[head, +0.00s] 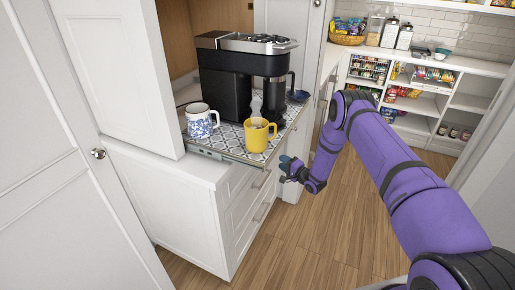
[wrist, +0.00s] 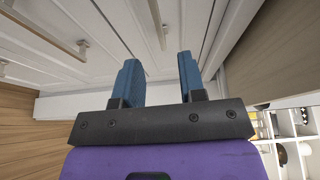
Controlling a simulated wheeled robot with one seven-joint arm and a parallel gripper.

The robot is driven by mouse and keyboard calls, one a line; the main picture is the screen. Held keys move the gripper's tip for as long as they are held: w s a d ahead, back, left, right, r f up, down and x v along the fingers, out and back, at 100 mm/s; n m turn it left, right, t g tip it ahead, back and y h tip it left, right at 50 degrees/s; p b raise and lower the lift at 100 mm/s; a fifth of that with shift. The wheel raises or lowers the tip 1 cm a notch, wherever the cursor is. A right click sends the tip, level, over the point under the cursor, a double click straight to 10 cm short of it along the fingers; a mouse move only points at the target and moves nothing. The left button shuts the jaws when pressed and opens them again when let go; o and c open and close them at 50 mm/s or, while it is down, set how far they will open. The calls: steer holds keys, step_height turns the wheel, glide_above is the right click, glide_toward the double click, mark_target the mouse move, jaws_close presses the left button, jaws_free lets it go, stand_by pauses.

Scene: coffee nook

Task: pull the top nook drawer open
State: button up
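The white drawer stack (head: 247,208) stands under the coffee counter, with the top nook drawer (head: 239,182) just below the sliding tray. The top drawer's bar handle (head: 262,179) is at its right end in the head view, and its front looks flush with the cabinet. My gripper (head: 288,167) is just right of that handle, apart from it. In the wrist view my gripper (wrist: 158,70) has its two blue fingers wide apart with nothing between them. A bar handle (wrist: 158,22) on the white fronts lies ahead of the gap; I cannot tell which drawer it belongs to.
A patterned pull-out tray (head: 225,143) juts out above, holding a coffee machine (head: 230,85), a blue-white mug (head: 199,122) and a yellow mug (head: 257,138). Pantry shelves (head: 425,100) stand behind. The wooden floor (head: 305,235) in front of the drawers is clear.

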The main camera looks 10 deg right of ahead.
steer(key=x, duration=1.1)
steer(key=shift+w+a+f, duration=0.1)
steer(key=shift+a+f, duration=0.1)
steer(key=shift+a, duration=0.1)
steer(key=shift+c, duration=0.2)
jaws_close()
